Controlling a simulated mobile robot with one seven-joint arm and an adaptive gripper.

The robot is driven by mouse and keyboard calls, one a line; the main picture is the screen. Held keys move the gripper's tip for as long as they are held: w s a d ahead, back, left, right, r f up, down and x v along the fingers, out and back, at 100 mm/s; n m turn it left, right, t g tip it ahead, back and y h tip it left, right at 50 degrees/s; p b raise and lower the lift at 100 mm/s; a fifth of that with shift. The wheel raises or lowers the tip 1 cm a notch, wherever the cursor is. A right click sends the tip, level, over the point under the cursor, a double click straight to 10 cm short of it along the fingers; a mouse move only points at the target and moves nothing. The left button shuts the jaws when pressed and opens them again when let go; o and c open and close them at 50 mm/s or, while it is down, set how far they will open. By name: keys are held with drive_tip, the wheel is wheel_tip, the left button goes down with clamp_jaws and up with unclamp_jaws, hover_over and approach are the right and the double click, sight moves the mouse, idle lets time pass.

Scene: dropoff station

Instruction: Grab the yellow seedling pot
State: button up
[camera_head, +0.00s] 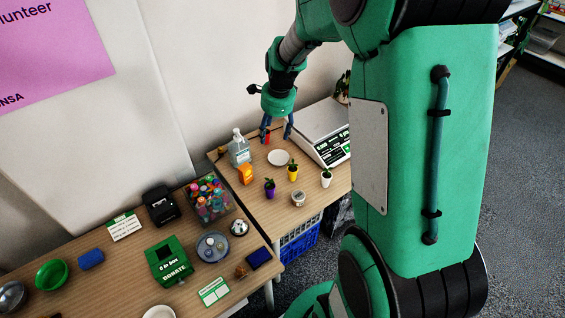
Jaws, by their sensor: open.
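The yellow seedling pot (293,174) stands upright on the right-hand wooden table, with a small green plant in it. A purple seedling pot (270,190) stands to its left and a white seedling pot (326,180) to its right. My gripper (276,132) points down with its fingers apart, farther back on the table, behind the white plate (278,157). It is apart from the yellow pot. A small red thing (267,139) shows beside the left finger; I cannot tell whether they touch.
A clear pump bottle (239,150) and an orange item (245,174) stand left of the plate. A scale (325,135) stands at the right. A small tub (298,199) sits in front. The left table holds a green donation box (168,262) and a clear bin (209,202).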

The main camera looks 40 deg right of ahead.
drive_tip(key=w+d+f+m, duration=0.2)
drive_tip(key=d+f+m, duration=0.3)
drive_tip(key=d+f, duration=0.45)
drive_tip(key=m+g, duration=0.1)
drive_tip(key=m, duration=0.4)
hover_over(293, 168)
drive_tip(key=s, duration=0.2)
wheel_tip(293, 168, down, 10)
drive_tip(key=shift+w+d+y, duration=0.15)
drive_tip(key=shift+d+y, duration=0.15)
drive_tip(key=shift+w+a+f+b, duration=0.1)
drive_tip(key=shift+w+f+b, duration=0.05)
drive_tip(key=shift+f, duration=1.25)
drive_tip(key=shift+w+a+f+b, duration=0.1)
drive_tip(key=shift+w+f, duration=0.1)
drive_tip(key=shift+f, duration=1.25)
drive_tip(key=shift+w+a+f+b, duration=0.1)
drive_tip(key=shift+w+f+b, duration=0.05)
drive_tip(key=shift+f, duration=1.25)
drive_tip(key=shift+f, duration=0.1)
drive_tip(key=shift+w+a+f+b, duration=0.1)
drive_tip(key=shift+f+b, duration=0.1)
drive_tip(key=shift+f, duration=0.65)
drive_tip(key=shift+w+d+f+b, duration=0.1)
drive_tip(key=shift+w+f+b, duration=0.1)
drive_tip(key=shift+f, duration=0.6)
drive_tip(key=shift+w+a+f+b, duration=0.1)
drive_tip(key=shift+f+b, duration=0.1)
drive_tip(key=shift+f, duration=0.65)
